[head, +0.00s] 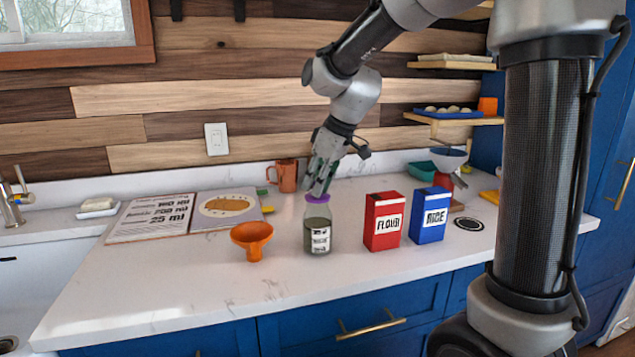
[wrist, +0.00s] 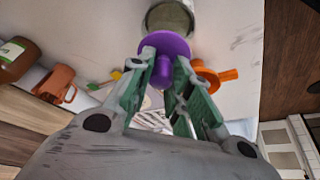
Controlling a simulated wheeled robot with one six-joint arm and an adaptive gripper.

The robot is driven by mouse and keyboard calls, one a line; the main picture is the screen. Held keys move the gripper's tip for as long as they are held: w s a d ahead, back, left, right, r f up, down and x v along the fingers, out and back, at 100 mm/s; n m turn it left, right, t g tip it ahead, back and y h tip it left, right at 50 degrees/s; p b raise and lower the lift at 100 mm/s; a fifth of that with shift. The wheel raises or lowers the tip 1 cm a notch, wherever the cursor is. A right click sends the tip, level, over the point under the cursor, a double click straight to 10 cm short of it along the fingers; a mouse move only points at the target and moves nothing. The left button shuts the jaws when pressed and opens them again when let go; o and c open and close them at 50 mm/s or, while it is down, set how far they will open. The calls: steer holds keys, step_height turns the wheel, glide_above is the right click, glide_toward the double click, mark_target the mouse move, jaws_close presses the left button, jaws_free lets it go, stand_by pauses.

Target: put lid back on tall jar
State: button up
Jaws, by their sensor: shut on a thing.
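The tall jar (head: 318,232) is clear glass with a white label and greyish-green contents. It stands upright on the counter, right of the orange funnel; its open mouth (wrist: 168,18) shows at the top of the wrist view. My gripper (head: 319,190) is shut on the purple lid (head: 317,199), directly over the jar in the head view. In the wrist view, my gripper (wrist: 162,85) pinches the knob of the lid (wrist: 165,48). The lid's disc overlaps the jar's near edge there. The jar's interior shows beyond it. I cannot tell whether lid and rim touch.
The orange funnel (head: 252,239) stands close on the left. The red flour box (head: 384,221) and blue rice box (head: 429,215) stand to the right. An open recipe book (head: 186,216) lies left, and a terracotta mug (head: 287,176) stands behind. The front counter (head: 190,290) is clear.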

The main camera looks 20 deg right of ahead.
steer(key=o, duration=0.9)
steer(key=o, duration=0.5)
steer(key=shift+r, duration=0.1)
steer(key=shift+r, duration=3.4)
jaws_close()
